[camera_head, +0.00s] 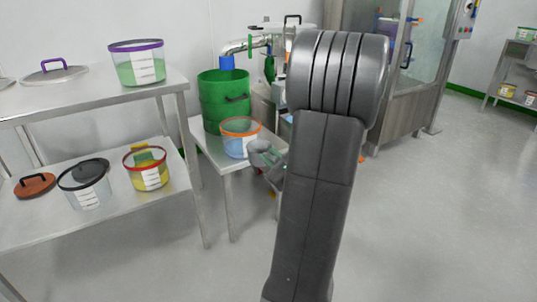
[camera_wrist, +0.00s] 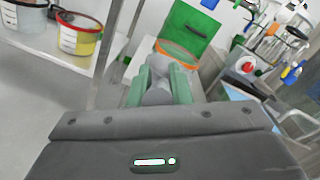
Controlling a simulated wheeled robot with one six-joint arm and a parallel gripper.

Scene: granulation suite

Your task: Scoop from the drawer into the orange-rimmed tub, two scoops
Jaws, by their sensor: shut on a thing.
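The orange-rimmed tub (camera_head: 236,146) stands on a small steel table, in front of a green drum. In the wrist view its orange rim (camera_wrist: 178,49) shows just beyond my gripper. My gripper (camera_wrist: 160,84) is shut on a grey scoop (camera_wrist: 157,95), which lies between its greenish fingers. In the head view the scoop (camera_head: 260,150) is at the tub's right side, near its rim; I cannot tell whether they touch. My arm hides most of the gripper there. The scoop's contents cannot be made out. I cannot identify the drawer in either view.
The green drum (camera_head: 222,100) stands behind the tub on the small table (camera_head: 226,165). Open floor (camera_head: 430,200) lies to the right.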

